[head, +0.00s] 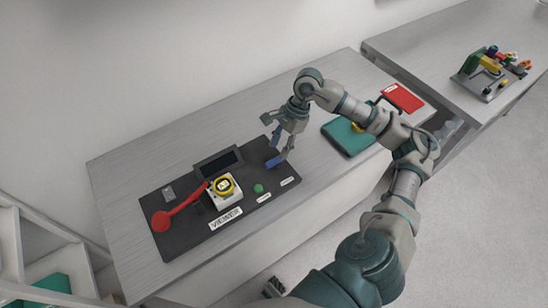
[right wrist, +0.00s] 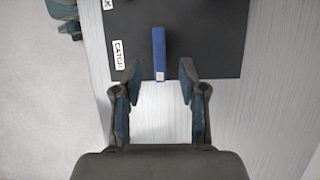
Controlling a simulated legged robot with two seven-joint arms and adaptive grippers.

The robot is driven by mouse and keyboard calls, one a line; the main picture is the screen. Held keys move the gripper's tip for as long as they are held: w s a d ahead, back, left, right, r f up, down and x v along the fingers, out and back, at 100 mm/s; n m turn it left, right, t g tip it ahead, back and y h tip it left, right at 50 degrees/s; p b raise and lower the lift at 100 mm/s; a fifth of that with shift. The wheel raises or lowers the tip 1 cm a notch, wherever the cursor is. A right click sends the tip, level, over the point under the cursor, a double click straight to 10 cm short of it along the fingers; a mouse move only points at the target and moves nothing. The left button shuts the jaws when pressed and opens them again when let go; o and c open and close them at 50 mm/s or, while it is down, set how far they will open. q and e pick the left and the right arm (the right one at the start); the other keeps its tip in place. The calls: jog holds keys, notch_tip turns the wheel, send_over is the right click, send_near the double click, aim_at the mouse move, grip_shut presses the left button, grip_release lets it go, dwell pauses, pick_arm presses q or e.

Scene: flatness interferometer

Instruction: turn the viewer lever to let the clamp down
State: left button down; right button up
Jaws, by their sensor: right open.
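The red viewer lever (head: 183,206) lies on the dark viewer board (head: 160,237), its round end at the left. Its other end meets the white block (head: 223,200) with a yellow ring on top. A blue bar (head: 274,161) stands at the board's right end, near the label CATCH. My right gripper (head: 281,148) is open and empty above that end, away from the red lever. In the right wrist view the blue bar (right wrist: 159,48) lies ahead of the open fingers (right wrist: 160,75). A dark part at the bottom edge (head: 273,288) may be my left gripper; its jaws are unclear.
A black screen (head: 218,163) stands behind the white block, and a green button (head: 259,188) sits to its right. A teal case (head: 348,137) and a red sheet (head: 403,98) lie farther right. A second table (head: 440,40) bears a colourful device (head: 490,72). The grey tabletop behind the board is clear.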

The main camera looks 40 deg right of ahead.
aim_at(274, 160)
jog(key=x, duration=0.5)
jog(key=shift+f, duration=0.1)
grip_shut()
